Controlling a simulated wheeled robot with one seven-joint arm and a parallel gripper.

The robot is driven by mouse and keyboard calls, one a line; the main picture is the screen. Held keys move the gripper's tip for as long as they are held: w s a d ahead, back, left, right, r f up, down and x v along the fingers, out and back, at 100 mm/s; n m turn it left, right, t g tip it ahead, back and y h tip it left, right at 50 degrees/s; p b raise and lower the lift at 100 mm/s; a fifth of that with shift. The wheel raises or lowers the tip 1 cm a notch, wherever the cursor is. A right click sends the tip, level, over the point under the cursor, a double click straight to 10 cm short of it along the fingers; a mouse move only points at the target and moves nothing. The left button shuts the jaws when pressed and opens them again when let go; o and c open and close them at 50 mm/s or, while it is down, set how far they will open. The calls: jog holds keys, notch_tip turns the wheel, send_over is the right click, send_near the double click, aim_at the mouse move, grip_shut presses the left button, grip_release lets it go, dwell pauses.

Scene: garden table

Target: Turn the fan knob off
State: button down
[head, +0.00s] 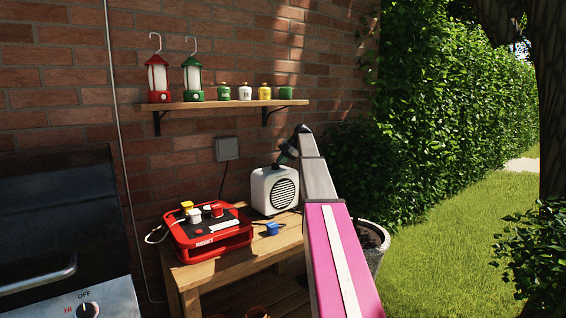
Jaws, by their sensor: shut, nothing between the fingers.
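The white fan (260,189) is a small box with a round dark grille on its front, standing at the back right of the wooden table. My gripper (279,162) reaches over from the right and is at the fan's top, fingers pointing down and to the left. It is shut with nothing in it. I cannot tell whether the fingertips touch the fan. The fan's knob cannot be made out; my gripper covers part of the fan's top.
A red device (207,247) with coloured blocks on it stands on the wooden table (266,247), left of the fan. A blue block (272,229) sits in front of the fan. Above, a wall shelf (225,103) bears two lanterns and several small jars. A grill (60,230) stands at left.

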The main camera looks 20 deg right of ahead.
jog(key=shift+w+a+f, duration=0.1)
jog(key=shift+w+a, duration=0.05)
jog(key=shift+a, duration=0.2)
